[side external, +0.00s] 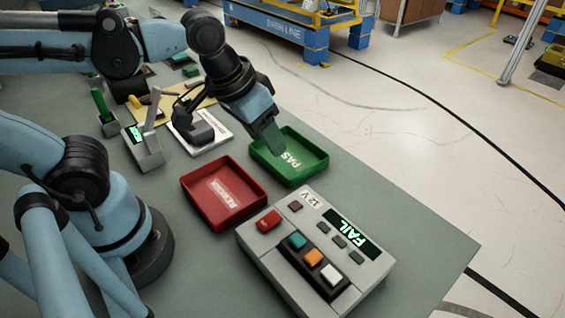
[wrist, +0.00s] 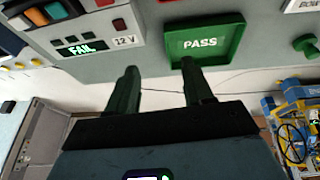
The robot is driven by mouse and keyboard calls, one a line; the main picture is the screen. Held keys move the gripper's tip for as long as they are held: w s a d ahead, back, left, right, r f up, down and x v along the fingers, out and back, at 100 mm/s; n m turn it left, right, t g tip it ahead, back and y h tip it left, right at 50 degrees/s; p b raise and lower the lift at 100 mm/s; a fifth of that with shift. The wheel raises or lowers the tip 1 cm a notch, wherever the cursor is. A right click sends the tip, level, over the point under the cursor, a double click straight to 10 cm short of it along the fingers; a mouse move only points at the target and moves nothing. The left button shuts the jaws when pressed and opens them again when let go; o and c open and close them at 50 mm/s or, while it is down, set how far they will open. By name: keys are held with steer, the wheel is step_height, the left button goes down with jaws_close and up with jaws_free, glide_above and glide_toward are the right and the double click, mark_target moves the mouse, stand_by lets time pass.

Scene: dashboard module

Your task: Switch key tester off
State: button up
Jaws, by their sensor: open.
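The key tester (side external: 318,252) is a light grey box at the front right of the table in the side external view. Its display (side external: 352,232) reads FAIL in green and stands beside a 12 V label. A red switch (side external: 268,221) is on its left, and teal, orange and white buttons are in a dark strip. In the wrist view the tester's display (wrist: 82,49) is at the upper left, with the red switch (wrist: 104,3) at the top edge. My gripper (wrist: 158,75) is open and empty, its two fingers apart. In the side view my gripper (side external: 272,140) is above the green tray, away from the tester.
A green PASS tray (side external: 318,160) and a red tray (side external: 190,190) lie between the tester and other small devices. A grey device with a lever (side external: 148,155) stands farther left. The table's right corner beyond the tester is clear.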

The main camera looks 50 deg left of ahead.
mark_target(266, 222)
steer(key=s+d+r+g+y, duration=0.1)
steer(key=s+d+r+g, duration=0.25)
steer(key=s+d, duration=0.3)
steer(key=shift+g, duration=0.45)
steer(key=shift+w+d+f, duration=0.15)
steer(key=shift+f, duration=2)
steer(key=shift+w+d+f, duration=0.1)
steer(key=shift+w+f, duration=0.05)
steer(key=shift+f, duration=2.05)
steer(key=shift+w+d+f, duration=0.15)
steer(key=shift+f, duration=2)
jaws_close()
steer(key=shift+w+r+g, duration=0.1)
steer(key=shift+w+g, duration=0.15)
steer(key=shift+g, duration=0.6)
steer(key=shift+w+g, duration=0.2)
steer(key=shift+g, duration=0.65)
jaws_free()
